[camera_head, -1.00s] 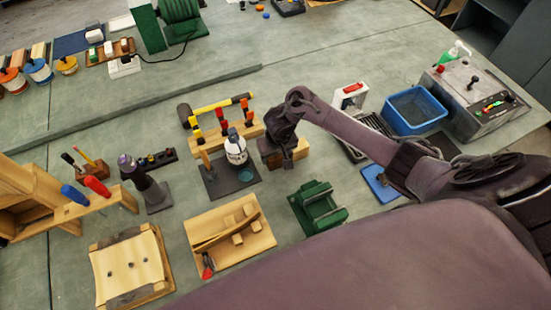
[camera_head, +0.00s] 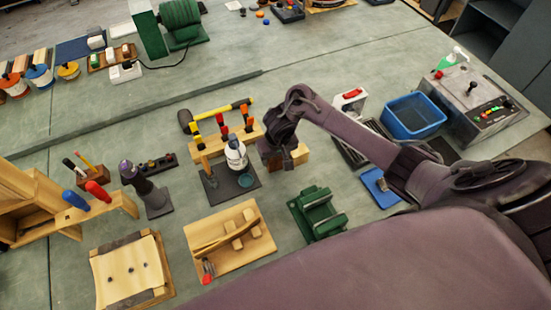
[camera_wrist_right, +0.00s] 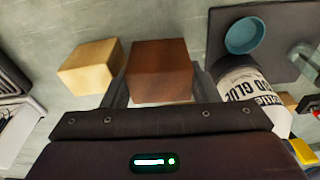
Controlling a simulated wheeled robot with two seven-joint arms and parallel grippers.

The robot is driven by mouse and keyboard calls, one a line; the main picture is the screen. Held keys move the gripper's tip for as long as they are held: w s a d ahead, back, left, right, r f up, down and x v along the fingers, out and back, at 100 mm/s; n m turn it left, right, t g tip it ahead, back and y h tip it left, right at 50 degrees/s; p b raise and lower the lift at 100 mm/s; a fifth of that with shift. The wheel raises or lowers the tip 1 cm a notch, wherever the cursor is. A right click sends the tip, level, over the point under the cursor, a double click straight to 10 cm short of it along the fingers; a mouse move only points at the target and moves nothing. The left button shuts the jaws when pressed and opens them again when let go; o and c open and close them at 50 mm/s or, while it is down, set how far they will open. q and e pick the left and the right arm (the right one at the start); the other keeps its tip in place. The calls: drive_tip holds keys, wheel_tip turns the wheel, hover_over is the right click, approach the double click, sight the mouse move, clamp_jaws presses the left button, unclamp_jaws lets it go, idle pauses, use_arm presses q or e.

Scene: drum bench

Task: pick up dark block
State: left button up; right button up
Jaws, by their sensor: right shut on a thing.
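The dark block (camera_wrist_right: 160,70) is a reddish-brown wooden block. In the right wrist view it sits between the two fingers of my right gripper (camera_wrist_right: 160,88), which is shut on it. In the head view my right gripper (camera_head: 280,158) is over the bench beside the glue bottle, and the dark block (camera_head: 285,162) shows only partly beneath it. A light wooden block (camera_wrist_right: 90,66) stands just left of the dark block in the wrist view. I cannot tell whether the dark block touches the bench. My left gripper is not in view.
A white glue bottle (camera_head: 236,154) on a dark mat (camera_head: 222,190) stands close to my right gripper. A wooden rack (camera_head: 212,146) with colored-handled tools is behind it. A green fixture (camera_head: 318,214) is in front, and a blue bin (camera_head: 413,116) is to the right.

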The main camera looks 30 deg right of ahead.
wheel_tip(320, 180, up, 7)
drive_tip(key=p, duration=0.2)
drive_tip(key=shift+w+r+p, duration=0.1)
drive_tip(key=shift+r+p, duration=0.05)
drive_tip(key=shift+p, duration=0.15)
drive_tip(key=shift+w+r, duration=0.1)
drive_tip(key=shift+r, duration=0.25)
wheel_tip(320, 180, up, 10)
drive_tip(key=shift+f, duration=0.15)
